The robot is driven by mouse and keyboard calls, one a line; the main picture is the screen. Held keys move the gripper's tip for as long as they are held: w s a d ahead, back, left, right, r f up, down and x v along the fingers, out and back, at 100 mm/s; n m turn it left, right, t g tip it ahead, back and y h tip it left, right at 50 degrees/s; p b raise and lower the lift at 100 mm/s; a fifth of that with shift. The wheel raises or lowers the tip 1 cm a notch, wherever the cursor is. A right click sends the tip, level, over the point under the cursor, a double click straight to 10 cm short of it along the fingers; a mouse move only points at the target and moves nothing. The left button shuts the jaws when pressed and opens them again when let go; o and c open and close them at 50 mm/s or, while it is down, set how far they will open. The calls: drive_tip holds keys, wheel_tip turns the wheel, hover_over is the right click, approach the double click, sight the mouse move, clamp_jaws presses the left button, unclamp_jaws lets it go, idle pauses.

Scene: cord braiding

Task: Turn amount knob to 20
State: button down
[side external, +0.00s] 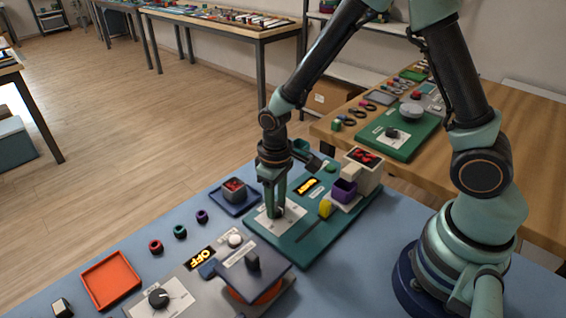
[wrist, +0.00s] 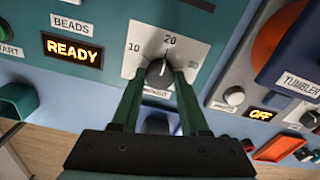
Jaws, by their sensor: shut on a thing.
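The amount knob (wrist: 156,74) is dark and round, on a white dial plate (wrist: 138,64) marked 10 and 20; any further marks are hard to read. Its pale pointer line points up, roughly toward the 20. The knob's label is partly covered by my fingers. My gripper (wrist: 160,71) is shut on the knob, with one green finger on each side. In the side view my gripper (side external: 275,213) reaches straight down onto the white plate (side external: 294,212) on the teal panel (side external: 319,235), and the fingers hide most of the knob.
A display (wrist: 72,50) reads READY under a BEADS label. A START label sits at the left edge. The neighbouring grey panel has a display reading OFF (wrist: 261,115). A yellow handle (side external: 325,208) and a purple cup (side external: 345,190) stand right of my gripper.

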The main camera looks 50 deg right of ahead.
idle(0.4)
drive_tip(key=shift+c, duration=2.1)
unclamp_jaws()
drive_tip(key=shift+r, duration=0.1)
wheel_tip(320, 180, up, 12)
wheel_tip(320, 180, up, 7)
hover_over(277, 206)
